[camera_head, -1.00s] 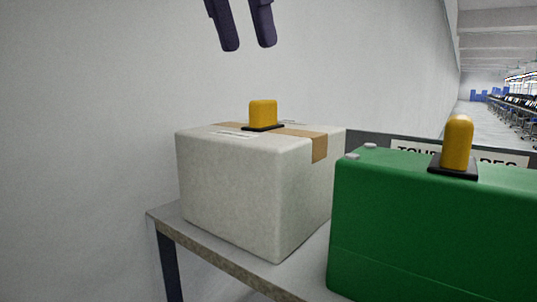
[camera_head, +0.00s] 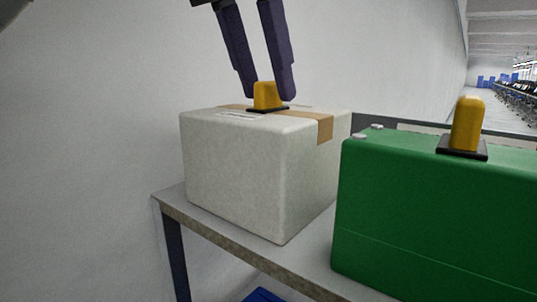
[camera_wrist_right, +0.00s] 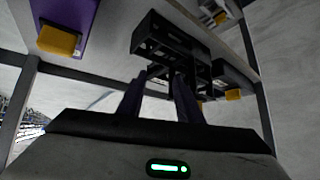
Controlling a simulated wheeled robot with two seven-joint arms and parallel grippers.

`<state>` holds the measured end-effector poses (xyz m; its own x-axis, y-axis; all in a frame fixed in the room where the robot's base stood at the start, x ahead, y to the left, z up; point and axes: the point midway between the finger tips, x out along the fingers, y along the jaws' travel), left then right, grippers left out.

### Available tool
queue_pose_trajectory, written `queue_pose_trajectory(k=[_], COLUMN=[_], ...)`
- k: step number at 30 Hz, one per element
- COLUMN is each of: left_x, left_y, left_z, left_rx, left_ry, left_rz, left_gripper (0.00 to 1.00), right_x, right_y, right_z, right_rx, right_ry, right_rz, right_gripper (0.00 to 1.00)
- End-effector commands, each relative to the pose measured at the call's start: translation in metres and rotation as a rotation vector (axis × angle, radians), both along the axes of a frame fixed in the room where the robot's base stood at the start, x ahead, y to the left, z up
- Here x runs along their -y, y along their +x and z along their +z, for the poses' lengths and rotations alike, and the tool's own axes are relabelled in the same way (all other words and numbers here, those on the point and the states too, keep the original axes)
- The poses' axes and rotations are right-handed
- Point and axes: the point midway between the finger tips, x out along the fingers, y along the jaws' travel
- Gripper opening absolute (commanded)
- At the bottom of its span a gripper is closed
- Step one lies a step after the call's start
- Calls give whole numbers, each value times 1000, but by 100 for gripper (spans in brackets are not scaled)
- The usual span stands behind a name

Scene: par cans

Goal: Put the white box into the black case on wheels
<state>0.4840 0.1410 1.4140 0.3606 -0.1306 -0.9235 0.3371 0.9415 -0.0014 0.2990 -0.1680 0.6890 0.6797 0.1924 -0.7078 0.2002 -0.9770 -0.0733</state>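The white box (camera_head: 235,170) stands on a grey table (camera_head: 230,245) in the head view, with brown tape and a yellow knob (camera_head: 265,94) on a dark plate on top. My left gripper (camera_head: 269,97) points down over the box. Its two dark purple fingers are apart, one on each side of the knob, and the tips are near the lid. I cannot tell whether they touch the knob. My right gripper (camera_wrist_right: 160,80) shows in the right wrist view with its fingers apart and nothing clearly between them. I cannot make out the black case on wheels in either view.
A green box (camera_head: 435,215) with its own yellow knob (camera_head: 467,124) stands close to the right of the white box. A pale wall is behind. A blue thing (camera_head: 262,295) shows below the table. The right wrist view shows a dark rack-like object (camera_wrist_right: 170,35) beyond the fingers.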

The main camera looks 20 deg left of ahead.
Motion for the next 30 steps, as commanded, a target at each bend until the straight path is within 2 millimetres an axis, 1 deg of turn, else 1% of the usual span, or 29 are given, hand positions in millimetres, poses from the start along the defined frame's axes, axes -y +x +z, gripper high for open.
queue_pose_trajectory(k=[3,4,10,30], left_x=[0,0,0,0], left_y=[0,0,0,0], left_z=[0,0,0,1], left_rx=[0,0,0,1], left_ry=[0,0,0,-1], left_rz=[0,0,0,1], left_gripper=[36,34,0,0], right_x=[0,0,0,0], right_y=[-1,-2,-3,-4], right_z=[-1,-1,-2,-2], right_rx=[-3,-3,-6,-9], right_ry=[0,0,-1,-1], right_rz=[0,0,0,0], right_gripper=[32,32,32,32])
